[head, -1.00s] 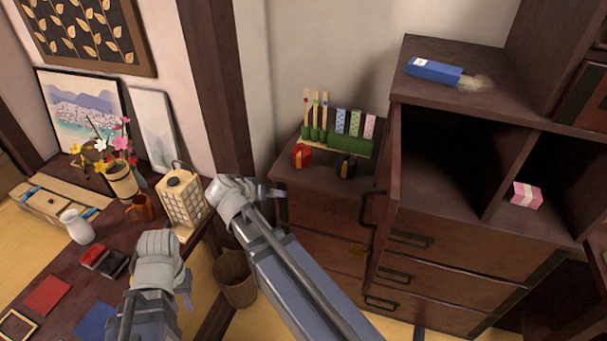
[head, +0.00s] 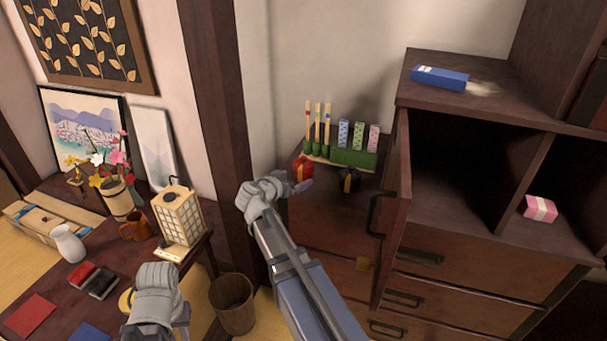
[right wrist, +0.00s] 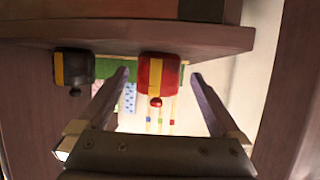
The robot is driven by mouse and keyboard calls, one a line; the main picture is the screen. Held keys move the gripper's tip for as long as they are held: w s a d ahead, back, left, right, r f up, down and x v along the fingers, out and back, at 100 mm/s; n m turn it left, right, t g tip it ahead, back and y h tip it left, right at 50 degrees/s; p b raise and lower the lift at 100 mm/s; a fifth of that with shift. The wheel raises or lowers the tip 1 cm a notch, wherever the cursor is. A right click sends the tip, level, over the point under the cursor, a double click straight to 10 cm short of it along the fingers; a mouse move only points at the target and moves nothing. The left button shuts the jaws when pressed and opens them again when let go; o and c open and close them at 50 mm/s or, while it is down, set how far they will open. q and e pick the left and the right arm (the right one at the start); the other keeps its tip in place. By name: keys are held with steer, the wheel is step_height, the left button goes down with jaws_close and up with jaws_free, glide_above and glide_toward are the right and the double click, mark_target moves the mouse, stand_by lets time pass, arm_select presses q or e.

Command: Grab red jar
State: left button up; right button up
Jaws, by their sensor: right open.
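The red jar (head: 303,169), with a yellow band, stands at the front left of the low cabinet top (head: 330,205). In the right wrist view the red jar (right wrist: 147,78) shows between the two fingers, with its small knob. My right gripper (head: 303,187) is open and empty, just in front of and below the jar in the head view; the wrist view shows a finger on each side (right wrist: 160,76). I cannot tell if they touch it.
A black jar (head: 349,180) with a yellow band stands just right of the red one; a green rack (head: 354,158) with sticks and patterned pieces is behind. A taller cabinet with an open door (head: 396,215) rises at right. A paper lantern (head: 180,217) stands at left.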

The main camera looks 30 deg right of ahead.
mark_target(299, 176)
steer(key=b+x, duration=0.1)
steer(key=x, duration=0.4)
steer(key=shift+d+b, duration=0.1)
steer(key=shift+b, duration=0.2)
steer(key=shift+r, duration=0.15)
jaws_close()
stand_by(0.3)
